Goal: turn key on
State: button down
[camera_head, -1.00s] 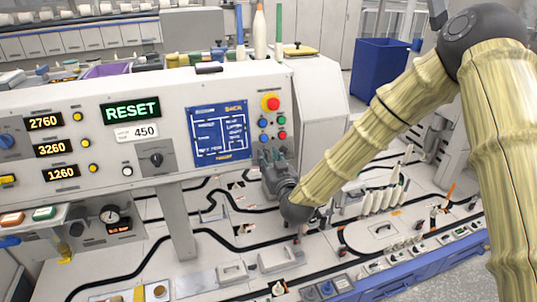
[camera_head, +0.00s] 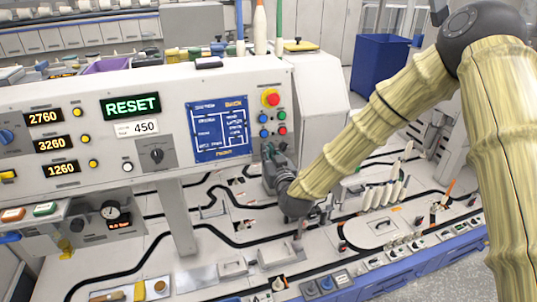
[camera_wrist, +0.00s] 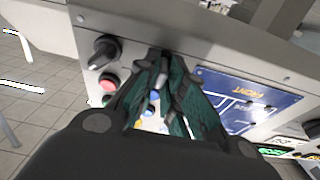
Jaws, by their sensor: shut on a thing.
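The grey control panel (camera_head: 75,185) carries a key switch, hidden behind my fingers in the head view. My gripper (camera_head: 271,153) is at the panel's lower right, just below the blue and red buttons. In the wrist view, which shows the panel upside down, my gripper (camera_wrist: 162,65) has its green-padded fingers closed together at the panel face. They are shut on a small dark piece, which I take to be the key. Its turn angle cannot be made out.
Beside the fingers in the wrist view are a black knob (camera_wrist: 103,50) and a red button (camera_wrist: 108,84). A large red button (camera_head: 271,98) and blue screen (camera_head: 220,130) sit above my gripper in the head view. White bobbins (camera_head: 385,193) stand on the track to the right.

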jog(key=shift+f+m, duration=0.15)
jog(key=shift+m, duration=0.15)
jog(key=m+h+b, duration=0.1)
jog(key=m+b, duration=0.2)
jog(key=m, duration=0.1)
jog(key=m+h+b, duration=0.1)
jog(key=m+b, duration=0.2)
jog(key=m, duration=0.1)
jog(key=m+h+b, duration=0.1)
jog(key=m+b, duration=0.2)
jog(key=m, duration=0.1)
jog(key=shift+m+g+h, duration=0.3)
jog(key=shift+m+h, duration=0.1)
jog(key=c, duration=1.5)
grip_release()
jog(key=s, duration=0.4)
jog(key=s+d+r, duration=0.1)
jog(key=s, duration=0.7)
jog(key=shift+d+r, duration=0.15)
jog(key=shift+r, duration=0.2)
